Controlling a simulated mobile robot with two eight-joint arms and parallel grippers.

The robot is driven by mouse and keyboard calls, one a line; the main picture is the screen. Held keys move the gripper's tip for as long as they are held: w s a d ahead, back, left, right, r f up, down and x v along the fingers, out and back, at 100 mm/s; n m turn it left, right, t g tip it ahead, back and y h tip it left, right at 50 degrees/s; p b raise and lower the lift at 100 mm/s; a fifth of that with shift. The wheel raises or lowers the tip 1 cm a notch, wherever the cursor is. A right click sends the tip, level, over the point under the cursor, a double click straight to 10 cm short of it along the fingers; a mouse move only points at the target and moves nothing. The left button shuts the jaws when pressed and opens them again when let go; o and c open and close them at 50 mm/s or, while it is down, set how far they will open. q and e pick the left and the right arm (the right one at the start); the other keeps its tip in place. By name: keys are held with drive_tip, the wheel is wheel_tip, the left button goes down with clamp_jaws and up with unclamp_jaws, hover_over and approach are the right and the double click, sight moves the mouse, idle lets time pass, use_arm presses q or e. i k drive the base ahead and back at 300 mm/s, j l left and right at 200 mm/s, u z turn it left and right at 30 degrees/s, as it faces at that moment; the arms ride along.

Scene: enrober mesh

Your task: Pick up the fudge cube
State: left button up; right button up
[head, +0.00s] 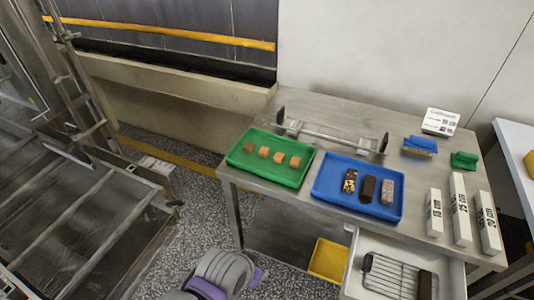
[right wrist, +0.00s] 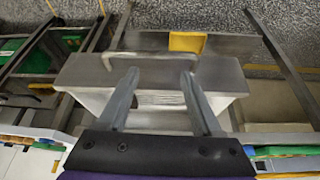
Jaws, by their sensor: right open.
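In the head view, several small cubes lie in a row in the green tray (head: 238,162) at the left end of the steel table. The leftmost cube (head: 249,147) is darker brown; the others, such as the rightmost cube (head: 295,161), are orange-tan. I cannot tell which one is the fudge cube. My right gripper (right wrist: 160,73) shows in the right wrist view with its two fingers apart and nothing between them. It is in front of a pale drawer, away from the cubes. My left gripper is not in view.
A blue tray (head: 325,197) with three bars is right of the green tray. A metal rod fixture (head: 330,136) stands behind. White labelled blocks (head: 460,208) stand at right. An open drawer (head: 440,285) holds a wire rack. A yellow bin (head: 328,261) sits below the table.

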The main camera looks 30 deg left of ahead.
sight(249, 148)
drive_tip(key=k+j+u, duration=0.1)
drive_tip(key=u, duration=0.25)
drive_tip(key=k+j+u, duration=0.15)
drive_tip(key=u, duration=0.25)
drive_tip(key=k+j+u, duration=0.1)
drive_tip(key=u, duration=0.25)
